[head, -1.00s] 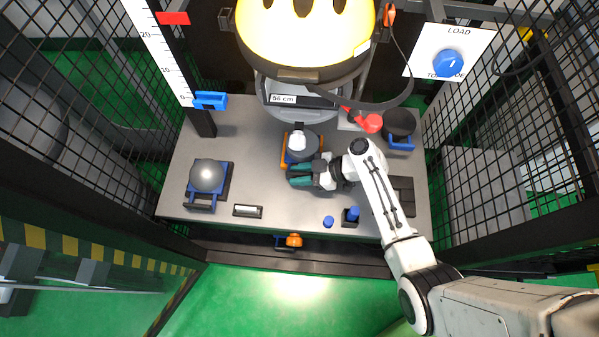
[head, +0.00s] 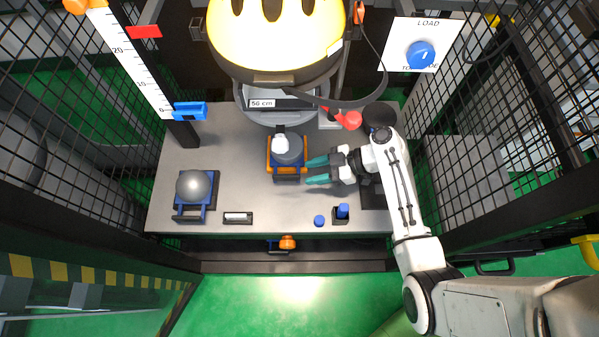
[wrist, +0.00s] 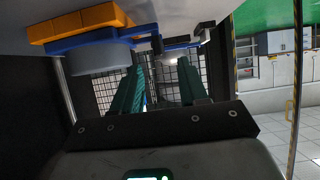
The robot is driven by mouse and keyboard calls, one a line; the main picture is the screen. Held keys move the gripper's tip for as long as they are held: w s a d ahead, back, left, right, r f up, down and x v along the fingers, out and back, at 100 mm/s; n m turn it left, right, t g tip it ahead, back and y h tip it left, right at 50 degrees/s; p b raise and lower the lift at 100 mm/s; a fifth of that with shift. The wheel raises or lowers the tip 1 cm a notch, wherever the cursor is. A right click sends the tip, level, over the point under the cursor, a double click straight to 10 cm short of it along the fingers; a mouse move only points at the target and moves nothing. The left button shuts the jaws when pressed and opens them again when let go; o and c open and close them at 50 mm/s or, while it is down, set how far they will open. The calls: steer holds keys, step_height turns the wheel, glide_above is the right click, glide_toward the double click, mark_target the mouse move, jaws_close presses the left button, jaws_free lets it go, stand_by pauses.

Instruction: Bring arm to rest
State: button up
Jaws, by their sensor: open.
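My gripper (head: 318,170) is in the head view above the right half of the grey table. Its two teal fingers point left and are apart, with nothing between them. Just left of the fingertips is an orange and blue holder (head: 290,171) with a dark round piece and a white top (head: 281,145); a small gap shows between it and my fingers. In the wrist view my open fingers (wrist: 162,85) show with empty space between them, and the orange and blue holder (wrist: 85,25) lies at the upper left.
A grey ball (head: 194,185) sits in a blue holder on the left. A blue cap (head: 319,221) and a blue piece in a dark block (head: 342,211) are near the front edge. A yellow-domed machine (head: 270,45) stands behind. A red handle (head: 350,120) is nearby. Mesh fences flank both sides.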

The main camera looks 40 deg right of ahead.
steer(key=shift+v, duration=0.85)
